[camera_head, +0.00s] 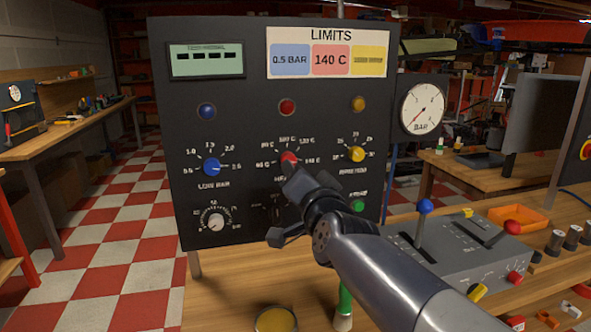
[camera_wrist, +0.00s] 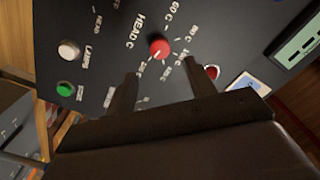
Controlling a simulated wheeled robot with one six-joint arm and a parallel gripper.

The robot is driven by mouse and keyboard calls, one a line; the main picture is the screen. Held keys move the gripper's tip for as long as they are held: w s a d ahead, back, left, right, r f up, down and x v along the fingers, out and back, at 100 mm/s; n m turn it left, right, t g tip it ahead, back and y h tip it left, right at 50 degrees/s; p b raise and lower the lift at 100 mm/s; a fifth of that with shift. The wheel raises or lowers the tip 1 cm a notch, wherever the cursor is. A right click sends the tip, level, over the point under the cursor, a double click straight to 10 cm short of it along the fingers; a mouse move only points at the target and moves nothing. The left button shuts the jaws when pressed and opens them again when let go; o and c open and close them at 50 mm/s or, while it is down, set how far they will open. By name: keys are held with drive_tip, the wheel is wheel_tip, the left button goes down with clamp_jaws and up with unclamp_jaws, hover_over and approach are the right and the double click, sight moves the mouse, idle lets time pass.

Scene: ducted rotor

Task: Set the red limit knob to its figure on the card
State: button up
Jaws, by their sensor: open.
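The red limit knob (camera_head: 288,160) sits in the middle of the dark upright panel (camera_head: 240,105), partly hidden behind my gripper (camera_head: 290,205). Around it are marks in C, with 140 C at its lower right. In the wrist view the red knob (camera_wrist: 159,48) lies just beyond and between the two open fingers of my gripper (camera_wrist: 160,88), which do not touch it. A light pointer mark shows on the knob, but I cannot tell its exact figure. The limits card (camera_head: 327,52) at the panel's top has a red field reading 140 C.
A blue knob (camera_head: 212,167) and a yellow knob (camera_head: 356,154) flank the red one. A white dial knob (camera_head: 216,221) and a green button (camera_head: 357,206) are lower. A grey lever box (camera_head: 455,250) stands on the right. A jar (camera_head: 276,320) stands in front.

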drive_tip(key=shift+v, duration=1.15)
drive_tip(key=x, duration=1)
drive_tip(key=shift+w+b, duration=0.3)
drive_tip(key=shift+w, duration=0.1)
drive_tip(key=shift+s+a, duration=0.1)
drive_tip(key=shift+s, duration=0.05)
drive_tip(key=n+p, duration=1.9)
drive_tip(key=p, duration=0.3)
idle(0.9)
